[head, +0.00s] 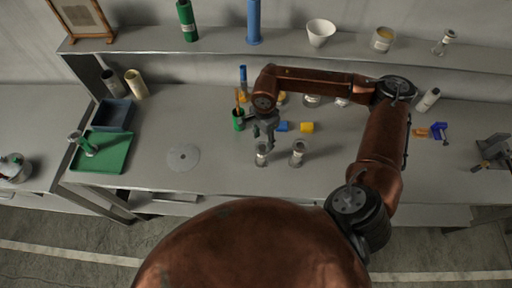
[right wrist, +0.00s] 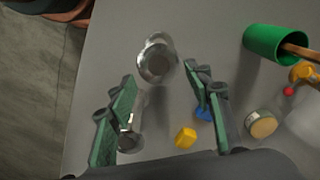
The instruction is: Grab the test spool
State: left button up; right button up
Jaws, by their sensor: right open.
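Two small silvery, spool-like pieces stand side by side on the bench in the head view, a left one (head: 262,155) and a right one (head: 298,153). I cannot tell which is the test spool. My right gripper (head: 264,138) is above the bench, just behind the left piece. In the right wrist view, my right gripper (right wrist: 162,78) has its fingers apart with nothing held. The left piece (right wrist: 157,62) lies just beyond and between the fingertips. The right piece (right wrist: 129,138) is partly hidden by one finger. My left gripper is not in view.
A green cup (head: 238,122) holding sticks, a blue block (head: 282,126) and a yellow block (head: 307,127) stand close by. A grey disc (head: 183,157) and a green tray (head: 101,153) lie left. A shelf (head: 285,47) runs behind. The front bench strip is clear.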

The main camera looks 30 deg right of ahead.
aim_at(263, 148)
jog(key=f, duration=0.2)
jog(key=f+p, duration=0.1)
jog(key=f, duration=0.3)
jog(key=shift+s+a+f, duration=0.15)
jog(key=shift+s+a, duration=0.05)
jog(key=shift+s, duration=0.05)
jog(key=f, duration=0.2)
jog(key=shift+w+a+f+p, duration=0.1)
jog(key=shift+w+f+p, duration=0.15)
jog(key=shift+f+p, duration=0.15)
jog(key=shift+s+f, duration=0.1)
jog(key=shift+f, duration=0.7)
notch_tip(263, 148, down, 4)
jog(key=shift+r+p, duration=0.25)
jog(key=shift+p, duration=0.3)
jog(key=shift+f, duration=0.35)
jog(key=shift+c, duration=0.2)
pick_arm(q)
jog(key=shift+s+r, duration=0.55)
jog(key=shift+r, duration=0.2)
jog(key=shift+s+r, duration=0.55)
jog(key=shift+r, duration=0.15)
pick_arm(e)
jog(key=c, duration=1.2)
